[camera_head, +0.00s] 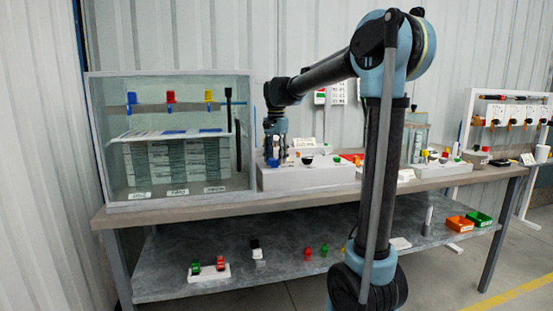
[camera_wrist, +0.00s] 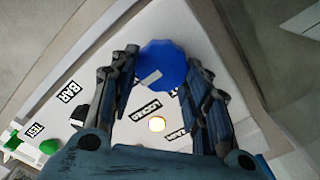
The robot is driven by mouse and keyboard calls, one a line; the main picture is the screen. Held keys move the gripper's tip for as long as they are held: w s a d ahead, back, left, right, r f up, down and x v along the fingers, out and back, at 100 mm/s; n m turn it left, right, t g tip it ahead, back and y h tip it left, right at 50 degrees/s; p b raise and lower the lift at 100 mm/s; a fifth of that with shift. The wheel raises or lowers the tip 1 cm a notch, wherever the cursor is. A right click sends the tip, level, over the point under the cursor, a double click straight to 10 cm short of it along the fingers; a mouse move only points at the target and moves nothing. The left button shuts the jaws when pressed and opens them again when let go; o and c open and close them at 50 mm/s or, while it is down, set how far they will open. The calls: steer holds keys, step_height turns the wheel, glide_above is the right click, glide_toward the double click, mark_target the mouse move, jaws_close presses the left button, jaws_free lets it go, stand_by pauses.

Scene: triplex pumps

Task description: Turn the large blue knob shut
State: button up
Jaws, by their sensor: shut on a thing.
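The large blue knob (camera_wrist: 163,62) is a round faceted blue disc with a pale mark on its face, on a white panel (camera_wrist: 150,22). In the wrist view it sits between the tips of my gripper (camera_wrist: 160,68), one finger on each side. My gripper is shut on the knob. In the head view my gripper (camera_head: 275,155) points down at the left part of the white control box (camera_head: 310,180), and the knob is mostly hidden behind it there.
A glass-fronted tank (camera_head: 115,170) with blue, red and yellow handles stands left on the bench (camera_head: 170,213). Coloured bins (camera_head: 460,224) sit on the lower shelf.

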steer(key=shift+w, duration=0.1)
steer(key=n, duration=0.4)
steer(key=shift+a, duration=0.15)
steer(key=n, duration=0.4)
steer(key=shift+a+n, duration=0.15)
steer(key=shift+n, duration=0.15)
steer(key=n, duration=0.9)
steer(key=shift+a, duration=0.1)
stand_by(0.3)
steer(key=o, duration=1.1)
steer(key=shift+c, duration=0.2)
